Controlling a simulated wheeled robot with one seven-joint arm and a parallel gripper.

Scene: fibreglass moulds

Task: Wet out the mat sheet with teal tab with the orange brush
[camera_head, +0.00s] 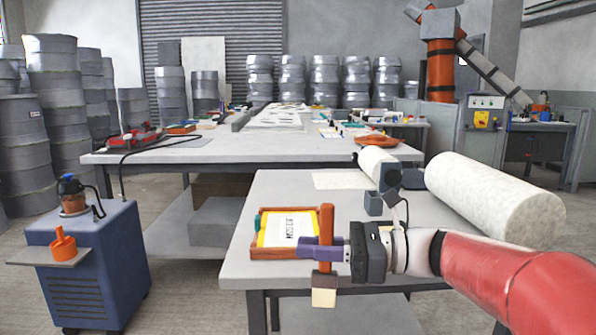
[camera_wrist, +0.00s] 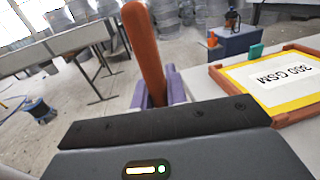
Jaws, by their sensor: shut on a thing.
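My gripper (camera_head: 322,248), with purple fingers, is shut on the orange brush (camera_head: 326,225). The brush is upright, handle up, with its pale bristle end (camera_head: 324,297) below the fingers, overlapping the table's front edge in the head view. Its handle (camera_wrist: 143,50) rises between the fingers in the wrist view; the bristles are hidden there. The mat sheet (camera_head: 291,227) is white with a yellow border and a "300 GSM" print, inside a red-brown wooden frame (camera_head: 283,254). Its teal tab (camera_head: 257,221) is at the left corner; it also shows in the wrist view (camera_wrist: 255,52). The brush is right of the sheet.
A blue cabinet (camera_head: 100,265) at left carries an amber jar (camera_head: 73,196) and a side shelf with an orange cup (camera_head: 63,243). A large white roll (camera_head: 490,200) and a smaller roll (camera_head: 376,166) lie behind my arm. A long table (camera_head: 250,145) stands beyond.

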